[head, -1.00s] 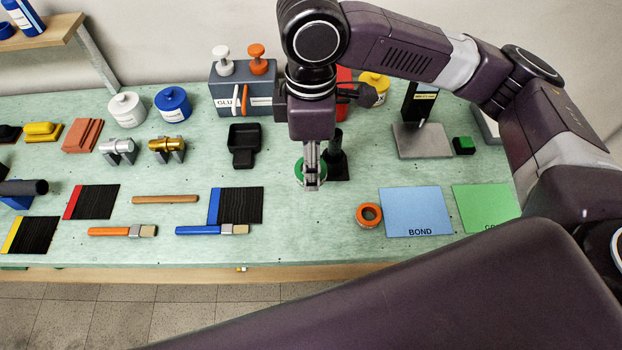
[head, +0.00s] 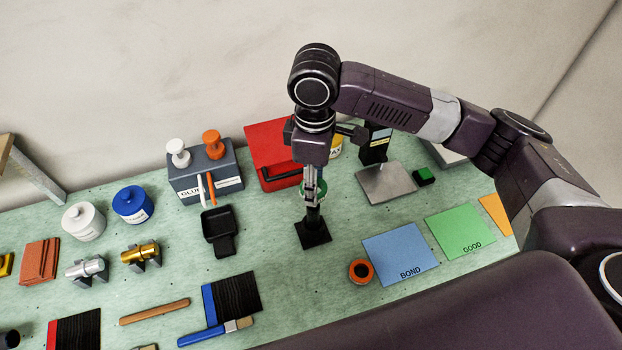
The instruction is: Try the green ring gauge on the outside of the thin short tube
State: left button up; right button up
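My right gripper (head: 310,199) points down over the bench and is shut on the green ring gauge (head: 322,188). A thin, short black tube (head: 314,220) stands upright on a square black base (head: 314,235), directly below the gripper in the picture. The ring shows at the tube's upper end. The fingers hide part of both, so I cannot tell whether the ring is around the tube or just above it. My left gripper is not in view.
An orange ring (head: 361,271) lies right of the base, beside the blue BOND mat (head: 400,250) and green GOOD mat (head: 460,229). A black tray (head: 219,226) is to the left. A red box (head: 275,143) and glue box (head: 204,172) stand behind.

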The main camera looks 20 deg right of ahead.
jog(key=shift+s, duration=0.1)
jog(key=shift+f+p, duration=0.3)
jog(key=shift+p, duration=0.3)
jog(key=shift+f, duration=0.8)
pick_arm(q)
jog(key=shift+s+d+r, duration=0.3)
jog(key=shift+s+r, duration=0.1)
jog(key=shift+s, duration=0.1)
pick_arm(e)
jog(key=shift+f, duration=0.9)
pick_arm(q)
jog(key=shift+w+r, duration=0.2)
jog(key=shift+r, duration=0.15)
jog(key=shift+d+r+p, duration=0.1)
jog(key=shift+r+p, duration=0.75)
jog(key=shift+p, duration=0.15)
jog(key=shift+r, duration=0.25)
pick_arm(e)
jog(key=shift+f, duration=0.5)
pick_arm(q)
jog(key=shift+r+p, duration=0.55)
jog(key=shift+p, duration=0.2)
